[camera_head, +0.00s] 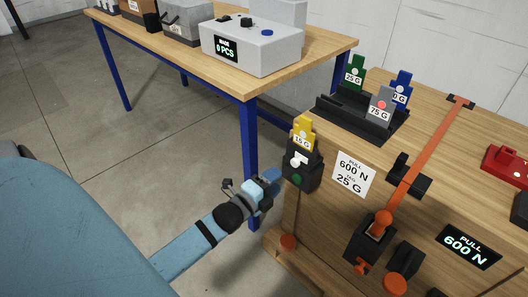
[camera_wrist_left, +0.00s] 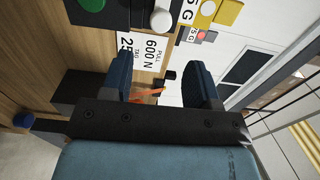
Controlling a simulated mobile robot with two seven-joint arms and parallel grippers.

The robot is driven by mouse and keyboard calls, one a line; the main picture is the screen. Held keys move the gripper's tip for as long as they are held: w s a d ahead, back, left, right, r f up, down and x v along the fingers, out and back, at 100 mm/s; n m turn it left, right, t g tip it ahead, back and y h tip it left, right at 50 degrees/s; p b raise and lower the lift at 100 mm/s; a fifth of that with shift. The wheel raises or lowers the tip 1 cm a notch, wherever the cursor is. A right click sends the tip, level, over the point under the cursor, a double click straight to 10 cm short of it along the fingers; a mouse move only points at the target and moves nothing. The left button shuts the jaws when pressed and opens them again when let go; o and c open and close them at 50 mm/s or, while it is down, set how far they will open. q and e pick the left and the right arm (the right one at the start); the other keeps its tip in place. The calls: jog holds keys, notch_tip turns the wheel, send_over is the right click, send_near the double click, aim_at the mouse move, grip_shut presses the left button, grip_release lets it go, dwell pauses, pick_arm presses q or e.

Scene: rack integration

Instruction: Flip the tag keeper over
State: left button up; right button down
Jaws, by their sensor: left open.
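A black tag holder (camera_head: 303,170) stands at the bench's near left corner. It holds a yellow "15 G" tag (camera_head: 303,137) and carries a white knob-like piece (camera_head: 299,159) above a green round spot (camera_head: 297,179). I cannot tell which part is the keeper. In the left wrist view the white piece (camera_wrist_left: 162,20), green spot (camera_wrist_left: 92,4) and yellow tag (camera_wrist_left: 229,11) lie along the top edge. My left gripper (camera_head: 274,182) is just left of the holder, apparently apart from it. Its two fingers (camera_wrist_left: 160,82) are spread with nothing between them. My right gripper is not in view.
A "600 N, 25 G" card (camera_head: 353,174) lies right of the holder. Behind it a black rack (camera_head: 355,122) holds green, grey and blue tags. An orange strap (camera_head: 428,152) runs along the bench. A blue-legged table (camera_head: 235,85) with a grey counter box (camera_head: 252,45) stands behind.

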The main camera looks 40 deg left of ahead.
pick_arm(q)
jog(key=s, duration=0.3)
jog(key=shift+s+a, duration=0.15)
jog(key=shift+s, duration=0.25)
